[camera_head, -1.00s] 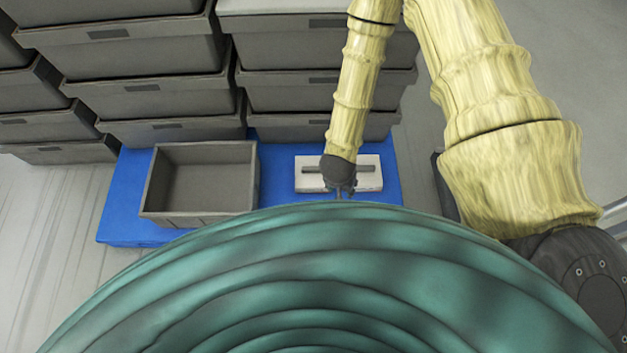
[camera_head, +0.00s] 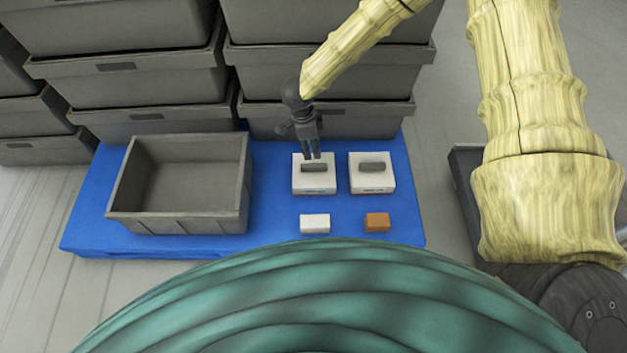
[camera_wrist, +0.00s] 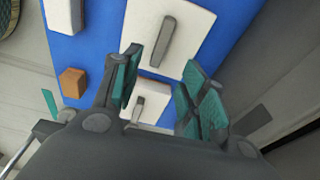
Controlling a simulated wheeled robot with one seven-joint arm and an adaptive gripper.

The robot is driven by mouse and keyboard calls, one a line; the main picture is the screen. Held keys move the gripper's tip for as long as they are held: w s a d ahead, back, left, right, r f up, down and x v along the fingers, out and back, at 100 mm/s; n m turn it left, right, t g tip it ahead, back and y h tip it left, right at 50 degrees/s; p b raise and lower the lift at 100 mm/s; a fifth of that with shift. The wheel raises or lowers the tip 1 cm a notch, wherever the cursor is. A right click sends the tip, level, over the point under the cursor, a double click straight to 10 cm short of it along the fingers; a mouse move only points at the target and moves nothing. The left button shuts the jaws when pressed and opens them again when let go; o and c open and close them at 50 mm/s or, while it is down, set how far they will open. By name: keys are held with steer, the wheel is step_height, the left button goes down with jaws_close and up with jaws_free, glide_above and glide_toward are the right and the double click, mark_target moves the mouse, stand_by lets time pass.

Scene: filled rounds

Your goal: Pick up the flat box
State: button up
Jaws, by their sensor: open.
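Two white flat boxes with grey handle bars on top lie side by side on a blue platform: a left one (camera_head: 300,184) and a right one (camera_head: 371,185). My gripper (camera_head: 312,156) points down over the rear of the left flat box, fingers apart. Whether it touches the box is unclear. The wrist view shows my open fingers (camera_wrist: 158,78), a large white box with a grey bar (camera_wrist: 145,25) beyond them, and a smaller white piece with a grey bar between them. I cannot match these surely to the head view.
A small white block (camera_head: 315,224) and an orange block (camera_head: 377,222) lie in front of the flat boxes. An open grey crate (camera_head: 112,214) stands at left on the blue platform (camera_head: 275,225). Stacked grey bins (camera_head: 150,85) rise close behind.

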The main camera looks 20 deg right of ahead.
steer(key=b, duration=0.3)
glide_above(313, 165)
steer(key=shift+m, duration=0.3)
steer(key=f, duration=0.5)
steer(key=shift+w+a+f, duration=0.15)
steer(key=shift+w+f, duration=0.1)
steer(key=shift+f, duration=0.05)
steer(key=shift+s+d+f+b, duration=0.15)
steer(key=shift+f+b, duration=0.55)
steer(key=shift+f, duration=0.65)
steer(key=shift+s+d+f+b, duration=0.1)
steer(key=shift+f+b, duration=0.6)
steer(key=shift+f, duration=0.6)
steer(key=shift+r, duration=0.1)
jaws_close()
